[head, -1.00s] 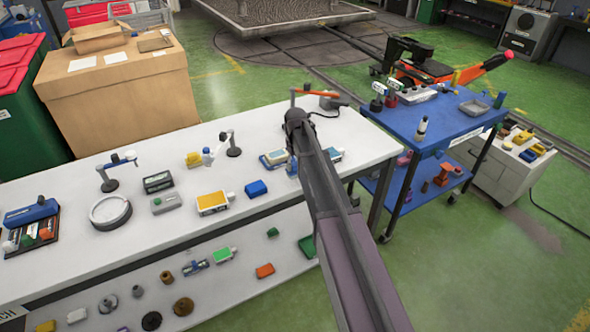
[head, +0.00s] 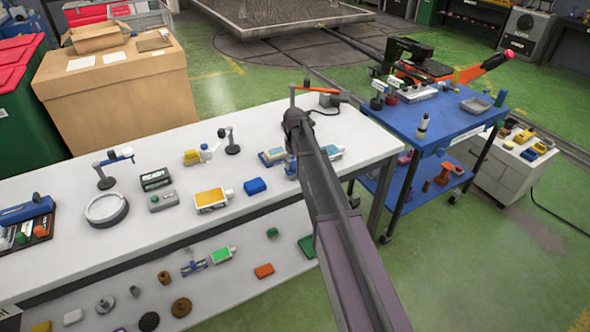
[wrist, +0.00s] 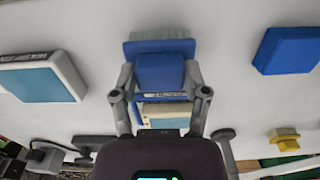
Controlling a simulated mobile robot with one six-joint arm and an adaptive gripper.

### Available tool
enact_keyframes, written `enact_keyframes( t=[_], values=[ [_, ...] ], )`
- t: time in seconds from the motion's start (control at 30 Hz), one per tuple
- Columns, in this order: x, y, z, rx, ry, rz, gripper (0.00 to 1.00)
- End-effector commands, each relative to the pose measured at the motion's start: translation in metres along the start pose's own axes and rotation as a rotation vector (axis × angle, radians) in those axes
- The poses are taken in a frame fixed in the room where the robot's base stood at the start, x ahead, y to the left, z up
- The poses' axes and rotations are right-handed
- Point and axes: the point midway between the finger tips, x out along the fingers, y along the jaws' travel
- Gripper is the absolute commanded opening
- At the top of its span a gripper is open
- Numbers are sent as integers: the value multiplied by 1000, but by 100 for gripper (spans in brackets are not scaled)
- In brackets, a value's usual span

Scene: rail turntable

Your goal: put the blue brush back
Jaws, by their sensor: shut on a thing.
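My gripper (wrist: 160,92) is shut on the blue brush (wrist: 160,70), with a finger on each side of its blue body. Pale grey-green bristles (wrist: 158,47) show along its upper edge in the wrist view. Behind the brush, between the fingers, part of a blue labelled thing with a cream block (wrist: 165,122) shows, mostly hidden. In the head view my gripper is over the white bench (head: 232,222), largely hidden behind my own arm. A bit of blue (head: 290,168) shows beside the arm there. I cannot tell whether the brush touches anything below.
A blue block (wrist: 288,50) and a white box with a teal top (wrist: 40,78) lie on either side of the brush. A yellow-topped box (head: 211,199) is on the bench. An orange-armed stand (head: 318,93) is at its far end. A blue trolley (head: 437,110) stands to the right.

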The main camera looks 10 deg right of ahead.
Motion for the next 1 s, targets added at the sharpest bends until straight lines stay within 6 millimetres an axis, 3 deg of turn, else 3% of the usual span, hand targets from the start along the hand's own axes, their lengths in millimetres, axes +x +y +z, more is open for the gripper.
enact_keyframes(
  t=[0.1,0.67,0.7,0.8,1.0],
  values=[
    [9,0,0,0,0,0,21],
    [13,-1,0,-1,0,0,21],
    [13,-1,0,-1,0,0,65],
    [12,-1,0,-1,0,0,93],
    [12,-1,0,-1,0,0,93]
  ],
)
